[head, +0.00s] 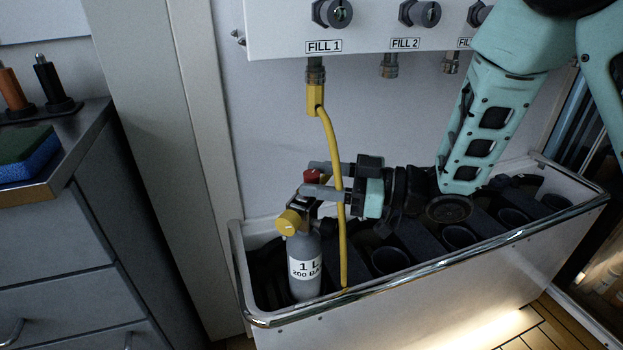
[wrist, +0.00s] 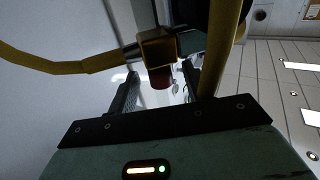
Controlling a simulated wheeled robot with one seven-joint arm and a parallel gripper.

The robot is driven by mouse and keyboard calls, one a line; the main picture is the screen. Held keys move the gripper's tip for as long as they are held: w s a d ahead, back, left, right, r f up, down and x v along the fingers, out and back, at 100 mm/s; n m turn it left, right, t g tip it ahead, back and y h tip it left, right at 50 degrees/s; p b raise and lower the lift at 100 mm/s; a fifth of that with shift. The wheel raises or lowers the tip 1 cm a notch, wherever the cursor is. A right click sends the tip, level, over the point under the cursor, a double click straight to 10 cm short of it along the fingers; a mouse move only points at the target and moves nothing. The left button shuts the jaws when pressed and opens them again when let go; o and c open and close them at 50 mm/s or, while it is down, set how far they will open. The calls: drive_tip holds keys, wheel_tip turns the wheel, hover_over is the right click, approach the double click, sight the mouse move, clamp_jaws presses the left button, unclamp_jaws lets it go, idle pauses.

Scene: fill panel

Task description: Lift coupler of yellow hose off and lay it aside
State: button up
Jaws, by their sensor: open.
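The yellow hose (head: 332,150) hangs from a yellow fitting (head: 315,98) under FILL 1. It passes in front of my gripper's fingers and down into the trough. A grey bottle (head: 304,268), labelled 1 L, stands upright in the trough with a yellow knob (head: 289,222) at its valve. A red piece (head: 314,176) is above the valve, between the fingertips of my gripper (head: 312,180), which is open. In the wrist view a yellow block (wrist: 158,47) and the red piece (wrist: 160,77) show between the fingers. I cannot tell whether the fingers touch anything.
The trough (head: 420,268) has a metal rim and several dark round holders. FILL 2 (head: 404,44) and another outlet have no hose. A cabinet (head: 60,250) at left carries a sponge (head: 28,155) and two upright tools. The wall stands close behind my gripper.

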drive_tip(key=shift+x, duration=0.85)
clamp_jaws()
drive_tip(key=shift+r+p, duration=2.05)
drive_tip(key=shift+r, duration=0.5)
